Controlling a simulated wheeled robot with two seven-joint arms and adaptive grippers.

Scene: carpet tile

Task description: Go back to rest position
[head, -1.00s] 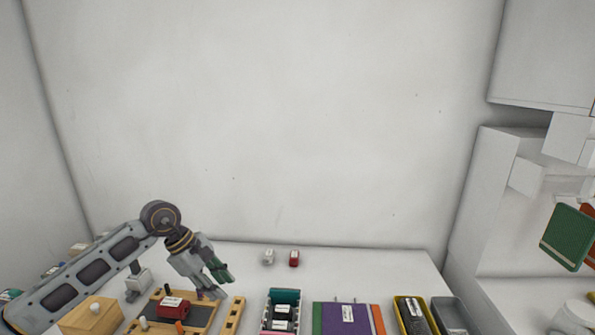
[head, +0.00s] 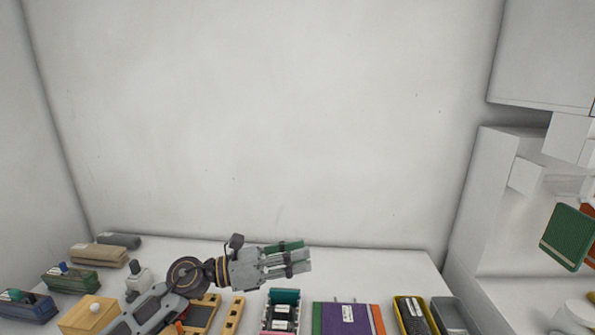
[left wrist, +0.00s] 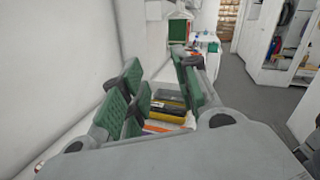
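My left gripper (head: 298,256) is above the back of the white table in the head view, its fingers pointing right. In the left wrist view its green-padded fingers (left wrist: 158,78) stand apart with a gap between them. I see nothing held there. My left arm (head: 160,305) comes in from the lower left and covers much of the wooden board (head: 203,312). The small grey and red items at the back of the table are hidden behind the gripper. My right gripper is in neither current view.
Along the front are a teal-and-pink holder (head: 284,297), a purple book (head: 345,318), a yellow tray (head: 402,301) and a grey tray (head: 448,306). Tan (head: 98,255) and green (head: 70,280) blocks and a wooden box (head: 91,313) stand left. The back right tabletop is clear.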

